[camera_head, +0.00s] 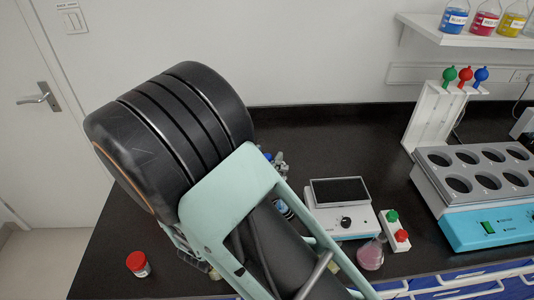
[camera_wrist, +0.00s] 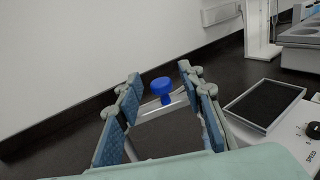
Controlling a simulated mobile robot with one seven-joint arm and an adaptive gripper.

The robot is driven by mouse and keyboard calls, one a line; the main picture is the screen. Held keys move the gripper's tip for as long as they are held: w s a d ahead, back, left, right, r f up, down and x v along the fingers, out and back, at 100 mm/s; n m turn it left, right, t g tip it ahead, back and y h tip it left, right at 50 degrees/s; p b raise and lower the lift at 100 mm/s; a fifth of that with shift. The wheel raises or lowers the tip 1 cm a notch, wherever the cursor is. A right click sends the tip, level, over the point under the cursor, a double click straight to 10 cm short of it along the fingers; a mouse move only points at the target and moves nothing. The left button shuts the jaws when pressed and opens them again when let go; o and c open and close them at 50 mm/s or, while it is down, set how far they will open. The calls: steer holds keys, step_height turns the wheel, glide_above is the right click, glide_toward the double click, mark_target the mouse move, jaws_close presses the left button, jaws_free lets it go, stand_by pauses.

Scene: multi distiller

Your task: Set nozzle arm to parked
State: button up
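A blue knob (camera_wrist: 161,87) on a short blue stem stands on a pale, clear-looking bar (camera_wrist: 150,113) in the wrist view. I cannot tell for sure whether this is the nozzle arm. My gripper (camera_wrist: 160,78) is open, with one finger on each side of the knob and a gap to both. In the head view a small part of my gripper (camera_head: 279,160) shows beyond my arm, with a bit of blue (camera_head: 267,156) beside it. My arm hides most of that spot there.
A device with a dark plate and dial (camera_head: 340,207) stands right of my arm, also in the wrist view (camera_wrist: 270,108). Near it are a pink flask (camera_head: 371,254), a red-and-green button box (camera_head: 395,230) and a multi-hole bath (camera_head: 480,195). A red-capped jar (camera_head: 138,263) stands front left.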

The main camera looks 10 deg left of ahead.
steer(key=shift+w+d, duration=0.15)
steer(key=shift+w, duration=0.4)
jaws_close()
